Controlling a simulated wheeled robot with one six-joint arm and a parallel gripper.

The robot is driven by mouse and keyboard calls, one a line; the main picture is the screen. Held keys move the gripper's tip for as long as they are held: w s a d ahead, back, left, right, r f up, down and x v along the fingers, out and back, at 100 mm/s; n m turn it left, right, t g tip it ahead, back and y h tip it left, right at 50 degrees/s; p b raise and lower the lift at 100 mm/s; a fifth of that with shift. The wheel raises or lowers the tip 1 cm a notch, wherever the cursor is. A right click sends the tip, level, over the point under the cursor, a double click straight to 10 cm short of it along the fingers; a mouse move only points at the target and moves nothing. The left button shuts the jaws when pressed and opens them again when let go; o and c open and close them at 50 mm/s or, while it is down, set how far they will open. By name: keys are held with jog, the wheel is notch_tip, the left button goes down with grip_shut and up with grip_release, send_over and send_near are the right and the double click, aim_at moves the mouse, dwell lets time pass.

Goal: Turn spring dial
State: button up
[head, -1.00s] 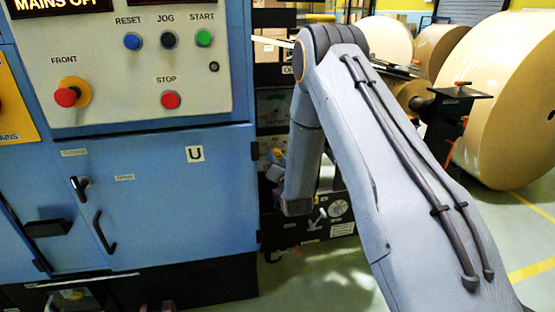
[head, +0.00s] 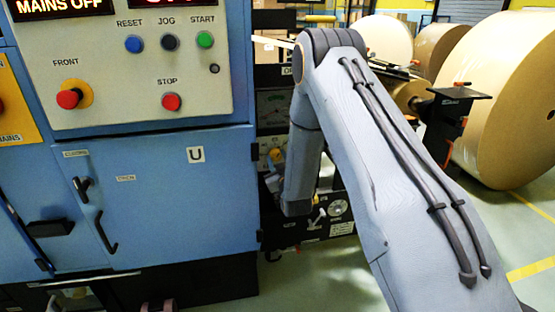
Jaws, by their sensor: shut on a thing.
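A small round pale dial face (head: 338,207) with dark marks shows low on the dark panel (head: 341,229), just right of my wrist. I cannot tell whether it is the spring dial. A small light lever (head: 320,215) is at its left. My forearm hangs down in front of the panel and covers part of it. My gripper's fingers are hidden behind my arm, so what they touch does not show. A small orange-yellow part (head: 276,154) shows left of my forearm.
The blue cabinet (head: 160,190) with black handles stands close on the left, under a control panel (head: 130,75) with push buttons. Its display reads MAINS OFF. Large kraft rolls (head: 500,100) stand at the right on a black stand (head: 452,115). Green floor lies open at the lower right.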

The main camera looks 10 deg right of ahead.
jog(key=n, duration=0.3)
jog(key=shift+w+r+n, duration=0.15)
jog(key=shift+n, duration=1.95)
jog(key=shift+r, duration=0.1)
jog(key=o, duration=1.1)
jog(key=shift+c, duration=0.2)
jog(key=shift+f, duration=0.2)
jog(key=s, duration=0.7)
jog(key=shift+s+p, duration=0.35)
jog(key=shift+s, duration=0.05)
